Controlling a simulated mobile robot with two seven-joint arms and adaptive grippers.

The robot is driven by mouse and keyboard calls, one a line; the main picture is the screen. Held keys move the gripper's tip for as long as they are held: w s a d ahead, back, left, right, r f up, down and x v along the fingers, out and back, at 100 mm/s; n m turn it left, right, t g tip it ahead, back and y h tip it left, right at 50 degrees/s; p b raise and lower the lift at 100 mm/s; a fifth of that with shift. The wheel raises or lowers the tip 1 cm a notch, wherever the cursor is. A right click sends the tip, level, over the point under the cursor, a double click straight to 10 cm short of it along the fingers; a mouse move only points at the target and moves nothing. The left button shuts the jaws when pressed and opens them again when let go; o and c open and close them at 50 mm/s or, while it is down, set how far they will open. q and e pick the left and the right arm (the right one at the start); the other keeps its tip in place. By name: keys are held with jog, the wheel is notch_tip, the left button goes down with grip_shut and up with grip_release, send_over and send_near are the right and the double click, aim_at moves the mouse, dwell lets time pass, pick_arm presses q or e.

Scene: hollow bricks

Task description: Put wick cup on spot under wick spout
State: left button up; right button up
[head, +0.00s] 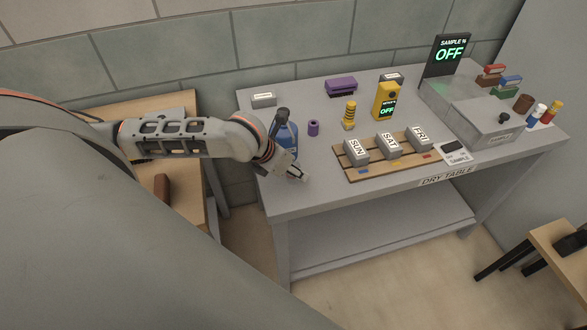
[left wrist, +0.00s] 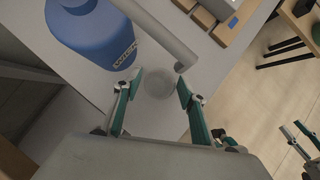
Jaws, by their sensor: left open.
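The blue wick bottle (head: 284,138), with a dark top, stands at the left front of the grey dry table. It is large in the left wrist view (left wrist: 92,38), labelled WICK, with a grey spout (left wrist: 158,30) reaching out from it. My left gripper (left wrist: 160,78) is open at the table's front left corner, its two fingertips apart below the spout's end. A pale, see-through round thing (left wrist: 157,84), seemingly the wick cup, shows between the fingers; I cannot tell whether they touch it. No separate spot is clear. Teal fingers, seemingly of my right gripper (left wrist: 303,136), show at the right edge.
A wooden rack (head: 388,160) holds SUN, SAT and FRI blocks to the right. A purple ring (head: 313,128), a yellow stacked object (head: 350,116) and a yellow OFF device (head: 386,101) stand behind. The table's front edge is close to my left gripper.

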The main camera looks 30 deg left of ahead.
pick_arm(q)
jog(key=v, duration=1.1)
jog(key=shift+s+a, duration=0.1)
